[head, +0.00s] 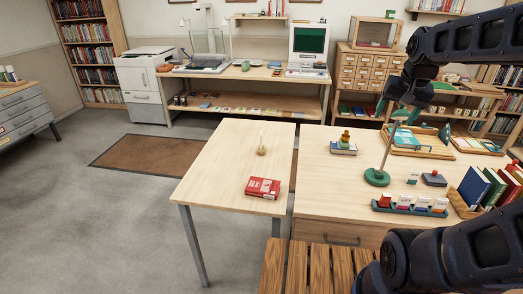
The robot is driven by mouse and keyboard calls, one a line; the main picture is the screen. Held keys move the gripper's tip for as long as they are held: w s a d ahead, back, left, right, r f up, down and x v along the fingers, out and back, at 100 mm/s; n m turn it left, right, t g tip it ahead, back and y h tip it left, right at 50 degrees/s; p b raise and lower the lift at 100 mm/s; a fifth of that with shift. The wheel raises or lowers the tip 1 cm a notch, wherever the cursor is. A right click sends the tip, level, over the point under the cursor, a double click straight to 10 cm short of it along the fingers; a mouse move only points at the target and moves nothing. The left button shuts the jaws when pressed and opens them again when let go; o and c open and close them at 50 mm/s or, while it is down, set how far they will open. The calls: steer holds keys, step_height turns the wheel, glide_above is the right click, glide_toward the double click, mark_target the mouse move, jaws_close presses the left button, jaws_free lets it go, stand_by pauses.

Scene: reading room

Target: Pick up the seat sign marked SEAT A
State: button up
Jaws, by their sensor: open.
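I cannot read SEAT A on anything in the head view, so I cannot tell which thing is the seat sign. A small pale upright piece on a round wooden base (262,146) stands on the left table. A small green-and-white piece (412,178) stands on the right desk; any marking on it is too small to read. My gripper (397,112) is open, high over the right desk, beside the upper part of a lamp-like stand with a green round base (377,177). It is apart from both small pieces.
A red book (263,188) lies on the left table (215,165), which is otherwise mostly clear. On the desk are a dark green tray of coloured pieces (408,209), a stamp-like thing on a book (343,146), a dark pad (434,180) and upright books (483,185).

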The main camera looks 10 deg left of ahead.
steer(key=w+a+f+m+g, duration=0.1)
steer(key=w+a+m, duration=0.1)
steer(key=w+a, duration=0.6)
steer(key=w+a+f+m+g, duration=0.1)
steer(key=w+a+m, duration=0.25)
steer(key=w, duration=0.75)
steer(key=w+a+f+m, duration=0.2)
steer(key=w+a, duration=0.5)
steer(key=w, duration=0.3)
steer(key=m+g, duration=0.2)
steer(key=m, duration=0.5)
glide_toward(261, 141)
steer(key=w, duration=0.3)
step_height(261, 141, down, 6)
steer(key=shift+s+a+f, duration=0.1)
steer(key=shift+a+f, duration=0.05)
steer(key=shift+f, duration=1.25)
steer(key=shift+s+a+f, duration=0.1)
steer(key=shift+a+f, duration=0.05)
steer(key=shift+f, duration=1.25)
steer(key=shift+c, duration=0.4)
